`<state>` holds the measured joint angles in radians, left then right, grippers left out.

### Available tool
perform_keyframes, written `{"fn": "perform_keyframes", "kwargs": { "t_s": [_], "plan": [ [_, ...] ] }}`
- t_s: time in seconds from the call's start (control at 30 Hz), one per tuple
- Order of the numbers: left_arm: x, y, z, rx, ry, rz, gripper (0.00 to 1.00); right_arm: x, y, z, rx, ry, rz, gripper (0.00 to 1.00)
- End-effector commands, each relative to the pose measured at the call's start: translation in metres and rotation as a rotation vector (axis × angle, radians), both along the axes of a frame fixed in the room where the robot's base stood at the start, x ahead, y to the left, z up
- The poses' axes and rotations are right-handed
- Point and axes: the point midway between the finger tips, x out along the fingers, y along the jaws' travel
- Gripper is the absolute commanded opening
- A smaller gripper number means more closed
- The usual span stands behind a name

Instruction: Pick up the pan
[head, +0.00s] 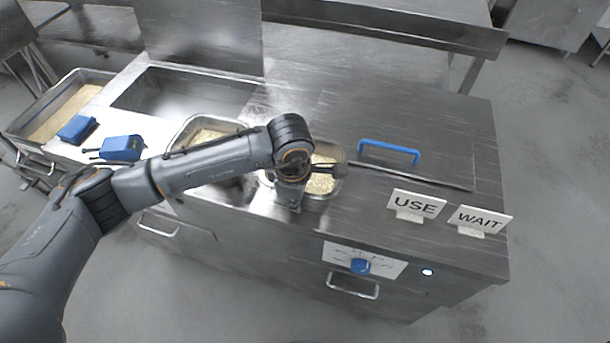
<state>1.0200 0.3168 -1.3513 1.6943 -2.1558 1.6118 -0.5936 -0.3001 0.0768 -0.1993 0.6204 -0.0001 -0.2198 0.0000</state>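A small steel pan (337,153) with rice in it sits at the middle of the steel counter. My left arm reaches in from the left, and my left gripper (311,182) is over this pan and its near left rim. The wrist and the gripper hide part of the pan. I cannot tell whether the fingers are closed on its rim or apart. A second steel pan (186,130) with rice stands to the left, partly behind my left arm. My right gripper is not in view.
A lid with a blue handle (389,151) lies right of the pan. Signs reading USE (416,204) and WAIT (480,219) stand near the front right. Blue devices (122,148) and a large rice tray (30,112) are at left. A blue knob (360,266) is on the front.

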Motion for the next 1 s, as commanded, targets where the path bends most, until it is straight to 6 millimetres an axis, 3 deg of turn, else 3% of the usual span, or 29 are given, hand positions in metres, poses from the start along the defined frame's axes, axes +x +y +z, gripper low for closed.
{"fn": "perform_keyframes", "kwargs": {
  "t_s": [0.57, 0.73, 1.0],
  "plan": [
    [0.002, -0.001, 0.013, -0.006, -0.009, -0.001, 0.00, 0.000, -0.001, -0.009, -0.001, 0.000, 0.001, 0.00],
    [0.003, -0.002, 0.033, -0.006, -0.012, -0.002, 0.00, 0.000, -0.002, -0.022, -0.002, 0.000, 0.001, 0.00],
    [0.020, -0.039, 0.079, -0.007, -0.012, -0.002, 0.00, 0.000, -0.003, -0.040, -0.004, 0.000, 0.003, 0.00]
  ]
}}
